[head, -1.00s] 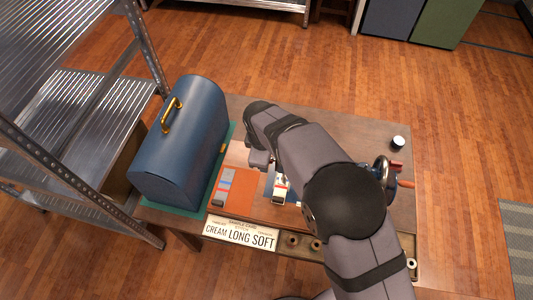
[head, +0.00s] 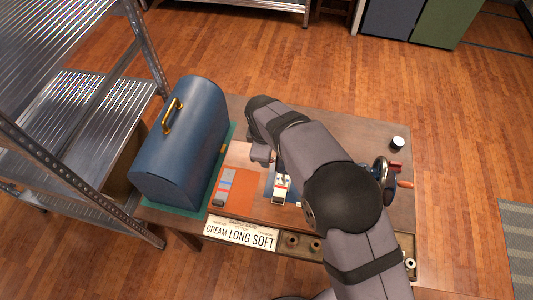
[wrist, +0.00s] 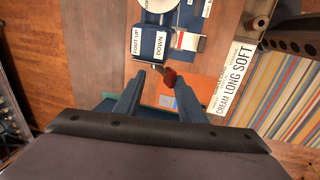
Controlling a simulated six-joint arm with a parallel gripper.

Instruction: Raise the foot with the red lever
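In the head view part of my gripper (head: 262,153) shows beside the machine's white end (head: 280,190). My arm hides the lever and most of the machine there. The foot itself is not clearly visible.
A blue domed case (head: 180,145) with a brass handle stands at the table's left. A sign (head: 240,234) reading "CREAM LONG SOFT" lies at the front edge. The table's back is mostly clear.

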